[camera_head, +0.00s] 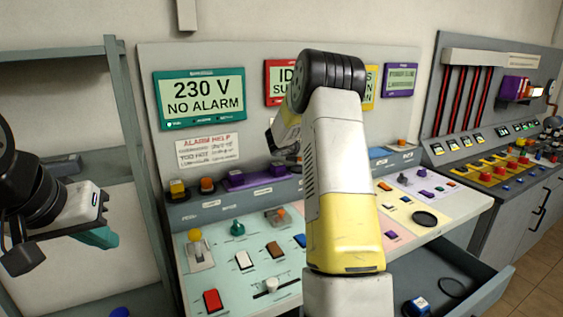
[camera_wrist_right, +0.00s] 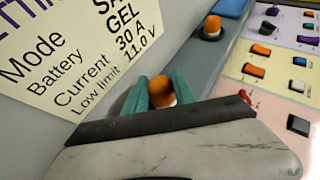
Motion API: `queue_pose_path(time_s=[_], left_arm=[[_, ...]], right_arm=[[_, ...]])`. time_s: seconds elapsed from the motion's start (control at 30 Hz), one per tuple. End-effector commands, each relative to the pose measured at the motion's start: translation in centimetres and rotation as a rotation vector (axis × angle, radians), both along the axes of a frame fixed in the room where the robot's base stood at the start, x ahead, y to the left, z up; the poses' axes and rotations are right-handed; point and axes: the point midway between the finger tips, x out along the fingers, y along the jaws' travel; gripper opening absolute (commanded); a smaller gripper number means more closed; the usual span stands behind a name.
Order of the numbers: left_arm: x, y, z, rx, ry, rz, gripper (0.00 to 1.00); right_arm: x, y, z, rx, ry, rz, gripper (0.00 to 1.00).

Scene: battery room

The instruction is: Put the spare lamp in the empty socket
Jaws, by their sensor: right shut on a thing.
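In the right wrist view, my right gripper (camera_wrist_right: 160,95) has its two teal fingers around an orange-topped lamp (camera_wrist_right: 162,90) with a pale base. It is shut on the lamp, close to the sloped ledge of the panel. In the head view the right forearm covers most of this gripper and the lamp. My left gripper (camera_head: 96,232) is at the left of the head view, away from the panel; a teal finger shows, but its opening does not. I cannot make out an empty socket; the right arm or gripper may hide it.
An orange lamp (camera_wrist_right: 212,26) sits on the ledge further along. Yellow (camera_head: 178,188) and orange (camera_head: 207,184) lamps stand on the ledge at left. The console (camera_head: 235,290) carries several switches.

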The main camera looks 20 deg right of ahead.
Motion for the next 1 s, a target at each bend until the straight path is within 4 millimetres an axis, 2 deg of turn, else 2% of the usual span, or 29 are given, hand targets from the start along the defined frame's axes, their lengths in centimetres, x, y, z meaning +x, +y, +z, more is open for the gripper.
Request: queue_pose_path(time_s=[0.23, 0.4, 0.47, 0.8, 0.83, 0.87, 1.0], left_arm=[[0.0, 0.0, 0.0, 0.0, 0.0, 0.0, 0.0], [0.0, 0.0, 0.0, 0.0, 0.0, 0.0, 0.0], [0.0, 0.0, 0.0, 0.0, 0.0, 0.0, 0.0], [0.0, 0.0, 0.0, 0.0, 0.0, 0.0, 0.0], [0.0, 0.0, 0.0, 0.0, 0.0, 0.0, 0.0], [0.0, 0.0, 0.0, 0.0, 0.0, 0.0, 0.0], [0.0, 0.0, 0.0, 0.0, 0.0, 0.0, 0.0]], right_arm=[[1.8, 0.2, -0.3, 0.0, 0.0, -0.001, 0.0], [1.5, 0.1, -3.2, -0.001, 0.003, -0.001, 0.0], [1.6, 0.1, -3.6, 0.001, 0.002, -0.002, 0.0], [1.6, 0.2, -3.9, -0.001, 0.001, 0.0, 0.0], [1.6, 0.2, -3.9, -0.001, 0.001, 0.0, 0.36], [1.6, 0.2, -3.9, -0.001, 0.0, -0.001, 0.41], [1.6, 0.2, -3.9, 0.0, 0.0, -0.001, 0.41]])
